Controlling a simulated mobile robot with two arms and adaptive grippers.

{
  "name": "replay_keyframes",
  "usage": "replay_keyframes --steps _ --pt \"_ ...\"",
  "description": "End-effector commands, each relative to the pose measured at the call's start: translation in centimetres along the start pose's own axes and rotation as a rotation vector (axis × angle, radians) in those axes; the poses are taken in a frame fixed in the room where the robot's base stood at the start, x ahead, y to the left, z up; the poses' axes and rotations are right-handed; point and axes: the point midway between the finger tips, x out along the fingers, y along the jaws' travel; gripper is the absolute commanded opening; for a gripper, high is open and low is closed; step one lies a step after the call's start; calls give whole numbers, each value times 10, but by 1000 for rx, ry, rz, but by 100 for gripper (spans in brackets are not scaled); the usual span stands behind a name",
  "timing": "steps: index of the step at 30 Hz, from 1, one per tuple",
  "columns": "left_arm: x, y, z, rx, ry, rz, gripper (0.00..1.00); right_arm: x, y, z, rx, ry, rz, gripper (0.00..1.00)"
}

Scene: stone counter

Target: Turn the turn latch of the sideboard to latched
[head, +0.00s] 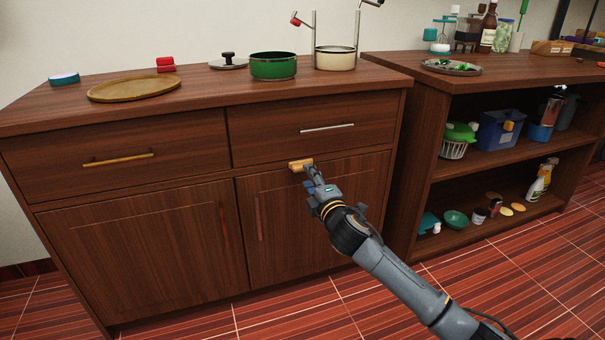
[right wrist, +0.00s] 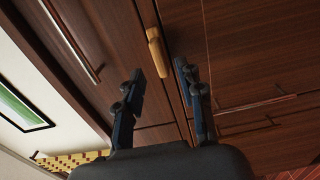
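The sideboard (head: 190,182) is dark wood with two drawers above two doors. Its turn latch (head: 301,164) is a small light-wood bar, lying roughly level near the top edge of the right door, below the right drawer. My right gripper (head: 309,174) is just in front of the latch and partly overlaps it in the head view. In the right wrist view the gripper (right wrist: 160,70) is open, with a clear gap between its fingers. The latch (right wrist: 158,52) shows beyond the fingertips, roughly in line with the gap; I cannot tell whether they touch. My left gripper is not in view.
A metal drawer handle (head: 327,128) sticks out above the latch. A wooden tray (head: 134,88), a green pot (head: 273,66) and a cream pot (head: 335,58) stand on top. An open shelf unit (head: 428,160) stands to the right. The floor in front looks clear.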

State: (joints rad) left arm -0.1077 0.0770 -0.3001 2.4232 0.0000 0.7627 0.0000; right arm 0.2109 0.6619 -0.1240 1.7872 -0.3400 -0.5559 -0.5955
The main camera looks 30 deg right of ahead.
Motion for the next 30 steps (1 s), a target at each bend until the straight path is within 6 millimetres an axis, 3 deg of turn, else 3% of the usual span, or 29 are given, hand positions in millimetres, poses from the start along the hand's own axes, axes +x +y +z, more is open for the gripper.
replay_keyframes --steps 6,12,25,30 --pt "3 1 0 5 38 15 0 35 -1 1 1 -2 1 38" --pt "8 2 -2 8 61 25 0 55 -1 0 1 -1 0 38" --pt "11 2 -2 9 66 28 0 62 0 0 1 -1 -1 38" --pt "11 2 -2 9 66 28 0 62 0 0 1 -1 -1 3"
